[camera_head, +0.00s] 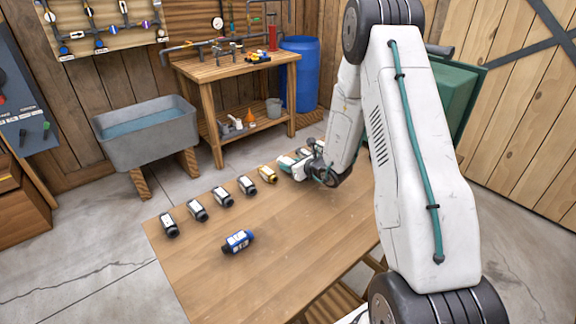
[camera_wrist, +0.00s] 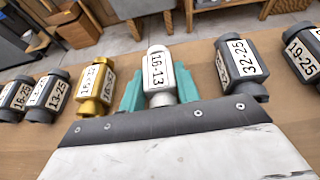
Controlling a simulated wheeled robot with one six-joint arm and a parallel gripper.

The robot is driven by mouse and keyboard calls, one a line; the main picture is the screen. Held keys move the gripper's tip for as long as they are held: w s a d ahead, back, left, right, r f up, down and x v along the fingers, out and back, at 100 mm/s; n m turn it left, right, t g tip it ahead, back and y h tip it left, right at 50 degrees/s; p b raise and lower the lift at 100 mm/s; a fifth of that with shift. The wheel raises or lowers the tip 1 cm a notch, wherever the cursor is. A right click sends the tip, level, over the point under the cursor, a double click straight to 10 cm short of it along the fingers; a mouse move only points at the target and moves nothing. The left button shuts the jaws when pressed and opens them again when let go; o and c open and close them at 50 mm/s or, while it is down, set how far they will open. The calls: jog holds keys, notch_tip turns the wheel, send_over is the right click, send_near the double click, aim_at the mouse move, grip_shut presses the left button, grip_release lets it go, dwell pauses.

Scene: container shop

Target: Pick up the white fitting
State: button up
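The white fitting (camera_wrist: 158,75) stands on the wooden table in the wrist view, with a white number label facing me. My gripper's teal fingers (camera_wrist: 160,92) are on either side of it, very close to its sides. Whether they press on it or leave a thin gap, I cannot tell. In the head view my gripper (camera_head: 297,161) is low at the table's far edge, and the white fitting cannot be clearly made out there.
A gold fitting (camera_wrist: 94,88) stands just left and a dark grey fitting (camera_wrist: 240,68) just right. More dark fittings (camera_head: 222,196) continue the row. A blue fitting (camera_head: 238,241) lies apart on the table (camera_head: 290,255). The table's middle is clear. A sink (camera_head: 148,130) and workbench (camera_head: 235,68) stand behind.

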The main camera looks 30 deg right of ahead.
jog(key=c, duration=0.4)
jog(key=shift+r, duration=0.1)
